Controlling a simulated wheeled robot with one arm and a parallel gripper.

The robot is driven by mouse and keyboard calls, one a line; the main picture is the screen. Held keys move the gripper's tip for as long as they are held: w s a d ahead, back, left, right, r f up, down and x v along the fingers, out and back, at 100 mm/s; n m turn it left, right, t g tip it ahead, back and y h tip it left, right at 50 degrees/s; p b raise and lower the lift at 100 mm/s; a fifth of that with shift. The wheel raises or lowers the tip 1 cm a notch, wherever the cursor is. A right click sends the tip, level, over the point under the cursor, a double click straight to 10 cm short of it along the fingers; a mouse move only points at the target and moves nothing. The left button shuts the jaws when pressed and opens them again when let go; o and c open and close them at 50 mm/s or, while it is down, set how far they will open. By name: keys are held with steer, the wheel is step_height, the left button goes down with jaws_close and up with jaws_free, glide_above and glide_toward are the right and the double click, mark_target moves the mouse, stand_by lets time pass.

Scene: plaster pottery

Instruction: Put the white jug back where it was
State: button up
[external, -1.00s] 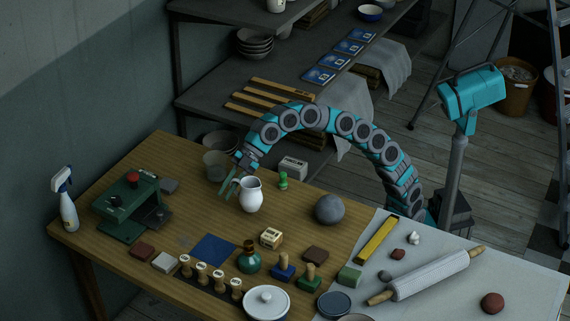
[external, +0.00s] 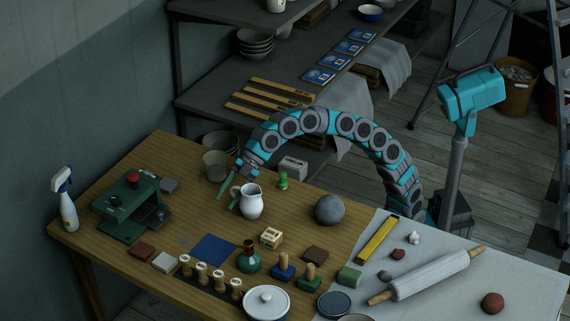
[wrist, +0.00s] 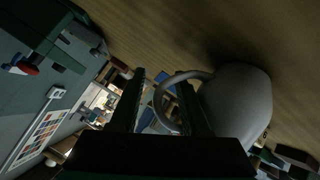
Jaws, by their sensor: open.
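The white jug (external: 252,203) appears upright on the wooden table in the external view, with its handle towards the left. My gripper (external: 228,194) is open just left of the jug, at its handle side. In the wrist view, the handle (wrist: 159,99) loops into the space between my two fingers (wrist: 160,92). One finger overlaps the handle's opening beside the jug's body (wrist: 240,98). I cannot tell whether that finger touches the jug.
A green stamp (external: 283,181) and a grey ball (external: 329,209) stand right of the jug. Grey bowls (external: 215,164) are behind my gripper. Bare wood lies left of the jug.

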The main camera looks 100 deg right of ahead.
steer(key=shift+r, duration=0.15)
steer(key=v, duration=1.2)
steer(key=shift+p, duration=0.35)
